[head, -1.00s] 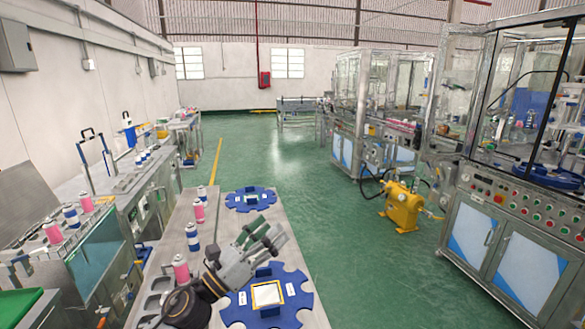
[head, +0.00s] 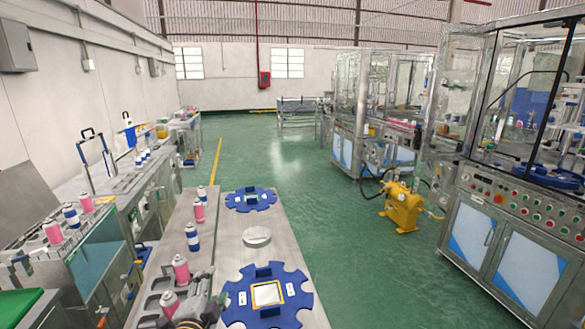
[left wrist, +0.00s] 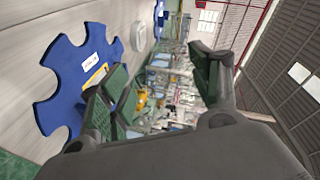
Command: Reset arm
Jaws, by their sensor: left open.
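My left gripper (head: 197,305) is low at the bottom edge of the head view, left of the near blue gear-shaped plate (head: 236,312). In the left wrist view the left gripper (left wrist: 158,85) has its green-padded fingers spread apart with nothing between them. The near blue plate also shows in the left wrist view (left wrist: 62,68), to the left of the fingers. Most of the left arm is out of the head view. My right gripper is not in view.
Pink and blue-white cans stand along the table's left side; one pink can (head: 169,302) is close to the gripper. A far blue plate (head: 236,201) and a round pale disc (head: 257,236) lie on the table (head: 222,245). Machines stand right, beyond open green floor.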

